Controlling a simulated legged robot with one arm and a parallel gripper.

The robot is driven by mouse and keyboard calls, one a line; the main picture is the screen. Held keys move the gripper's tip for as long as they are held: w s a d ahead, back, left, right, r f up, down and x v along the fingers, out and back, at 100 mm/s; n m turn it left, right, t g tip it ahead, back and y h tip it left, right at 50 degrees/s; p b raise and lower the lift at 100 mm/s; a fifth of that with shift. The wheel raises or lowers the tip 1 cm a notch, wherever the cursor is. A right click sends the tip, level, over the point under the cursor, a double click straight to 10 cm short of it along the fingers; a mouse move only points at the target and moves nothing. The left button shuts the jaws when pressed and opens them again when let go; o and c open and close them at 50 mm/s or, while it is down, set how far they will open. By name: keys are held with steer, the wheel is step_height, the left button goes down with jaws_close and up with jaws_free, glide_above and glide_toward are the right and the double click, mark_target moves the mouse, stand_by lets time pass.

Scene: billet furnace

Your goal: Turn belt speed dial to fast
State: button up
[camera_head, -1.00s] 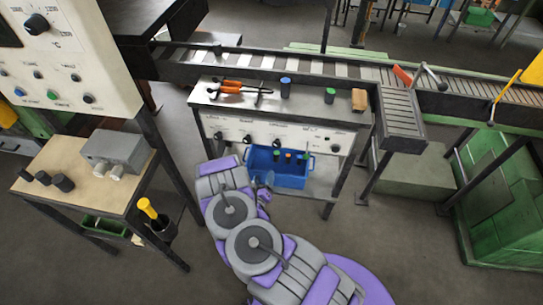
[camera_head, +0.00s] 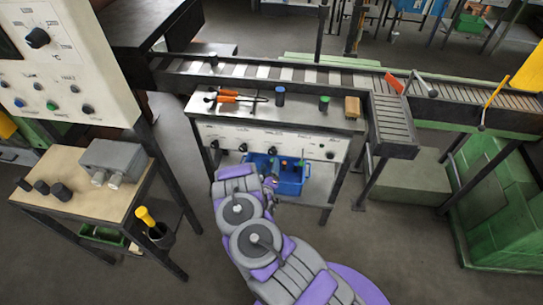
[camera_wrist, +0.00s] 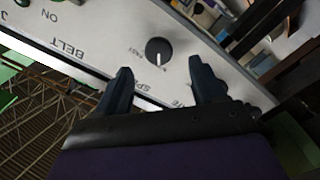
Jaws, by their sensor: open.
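The black round belt speed dial (camera_wrist: 159,51) sits on a white panel in the wrist view, with a pale pointer mark on its lower side. Inverted lettering includes BELT and part of a word like SPEED; small lettering left of the dial seems to read FAST. My gripper (camera_wrist: 160,67) is open, its dark fingers apart. The dial shows between and beyond the fingertips, with no visible contact. In the head view, my gripper (camera_head: 271,186) is small and partly hidden before the white control panel (camera_head: 290,137); I cannot tell which knob there is the speed dial.
A blue bin (camera_head: 291,181) stands below the panel near my gripper. A conveyor (camera_head: 310,73) runs behind. Floor is clear to the front right.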

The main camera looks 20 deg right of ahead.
mark_target(272, 154)
steer(key=shift+x, duration=3.1)
steer(key=shift+c, duration=0.2)
steer(key=c, duration=1)
